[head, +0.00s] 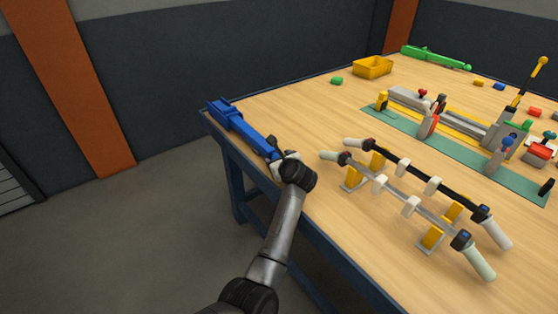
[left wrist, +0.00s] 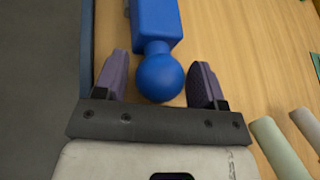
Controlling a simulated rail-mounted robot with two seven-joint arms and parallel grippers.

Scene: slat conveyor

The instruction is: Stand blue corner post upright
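The blue corner post (head: 243,129) lies on its side along the left edge of the wooden table. Its wider block end is at the far corner and its ball end points toward me. My left gripper (head: 279,159) is at the ball end. In the left wrist view the gripper's two fingers (left wrist: 160,62) are open on either side of the blue ball (left wrist: 160,78), with a gap visible at least on the left. The post's shaft (left wrist: 155,22) runs out of the top of that view. My right gripper is not in view.
A rack (head: 352,178) with two handled bars stands just right of my left arm. A green mat (head: 460,151) with fixtures lies behind it. A yellow bin (head: 373,67) and a green post (head: 435,57) are at the back. Bare tabletop lies right of the blue post.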

